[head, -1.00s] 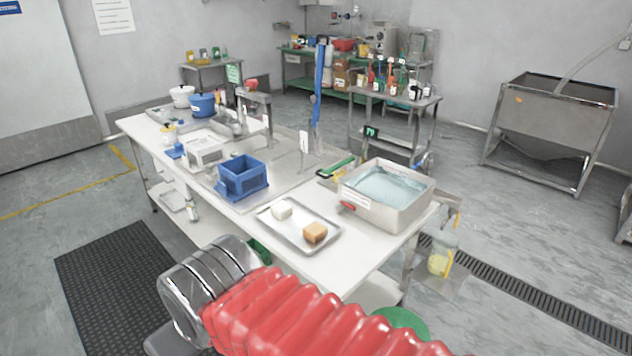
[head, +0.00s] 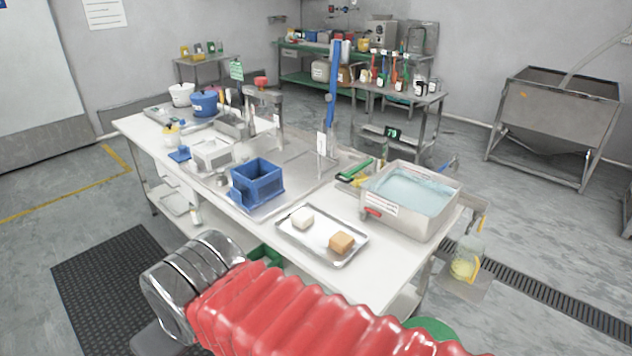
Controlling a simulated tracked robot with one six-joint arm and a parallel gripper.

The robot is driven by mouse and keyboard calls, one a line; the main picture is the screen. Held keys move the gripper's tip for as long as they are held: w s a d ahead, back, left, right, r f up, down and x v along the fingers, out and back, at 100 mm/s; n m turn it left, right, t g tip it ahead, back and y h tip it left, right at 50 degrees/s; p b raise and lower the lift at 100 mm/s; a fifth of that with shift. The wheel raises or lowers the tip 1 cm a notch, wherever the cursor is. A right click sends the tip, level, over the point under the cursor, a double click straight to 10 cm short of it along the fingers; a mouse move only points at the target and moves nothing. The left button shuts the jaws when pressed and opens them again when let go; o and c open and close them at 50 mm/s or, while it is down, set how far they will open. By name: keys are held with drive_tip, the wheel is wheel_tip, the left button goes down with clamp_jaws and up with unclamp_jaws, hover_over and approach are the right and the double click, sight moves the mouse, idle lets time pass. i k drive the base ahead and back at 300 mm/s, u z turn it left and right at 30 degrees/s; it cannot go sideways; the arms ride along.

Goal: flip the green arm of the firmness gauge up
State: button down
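A green bar (head: 354,171) lies at a low slant on the white table, left of the water basin, with yellow parts beside it. It may be the green arm of the firmness gauge, but it is too small to be sure. A grey stand with a red top (head: 262,82) rises farther back on the table; I cannot tell whether it is a gauge. My own arm, with a red bellows sleeve and chrome end, crosses the foreground in front of the table. My gripper's fingers do not show, and nothing is seen touching the green bar.
The white table (head: 330,275) holds a steel tray (head: 296,242) with a white and a tan block, a blue box mould (head: 257,182), and a steel water basin (head: 411,200). A tall blue post (head: 333,85) stands behind.

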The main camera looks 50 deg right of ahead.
sight(356, 171)
drive_tip(key=i, duration=1.2)
drive_tip(key=z, duration=0.05)
